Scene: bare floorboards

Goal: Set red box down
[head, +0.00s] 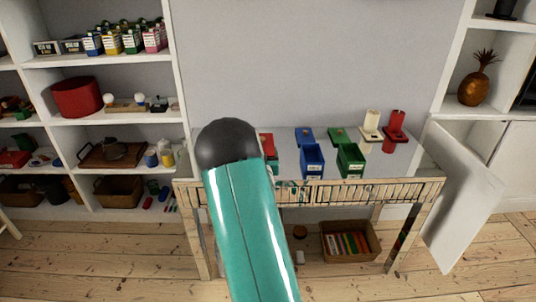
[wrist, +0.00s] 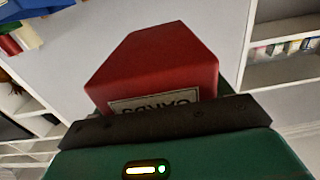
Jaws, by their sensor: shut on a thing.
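A red box (wrist: 160,65) with a white label, its lettering upside down, fills the middle of the wrist view. My gripper (wrist: 165,120) is shut on it; its dark edge covers the lower part of the box. In the head view my teal arm hides the gripper. A red piece (head: 267,145) shows just right of my arm at the table's left part; I cannot tell whether it is the held box. Whether the held box touches the table is hidden.
The table (head: 290,150) bears a blue box (head: 312,160), a green box (head: 350,160), blue and green flat pieces behind them, a cream holder (head: 371,125) and a red holder (head: 395,130). Filled shelves stand left and right. A white panel (head: 460,195) leans by the table's right end.

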